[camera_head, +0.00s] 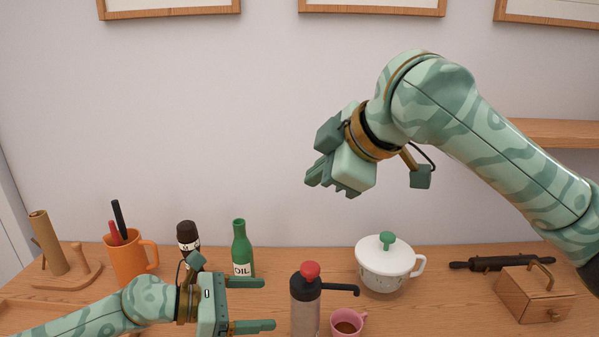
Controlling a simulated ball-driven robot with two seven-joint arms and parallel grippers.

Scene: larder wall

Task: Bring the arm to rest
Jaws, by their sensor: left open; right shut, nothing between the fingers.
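My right arm comes in from the right, raised high in front of the wall. Its gripper (318,178) is shut and empty, well above the table and clear of everything on it. My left arm comes in low from the left over the table's front part. Its gripper (262,305) is open, its two fingers pointing right with nothing between them. The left fingertips are a little left of the pump bottle with the red top (306,298) in the picture; I cannot tell how far apart they are in depth.
On the wooden table (420,318) stand a pink cup (347,324), a lidded white pot (386,277), a wooden box (533,295), a dark rolling pin (500,262), a green oil bottle (242,250), a dark bottle (188,236), an orange mug (126,262) and a wooden stand (65,280).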

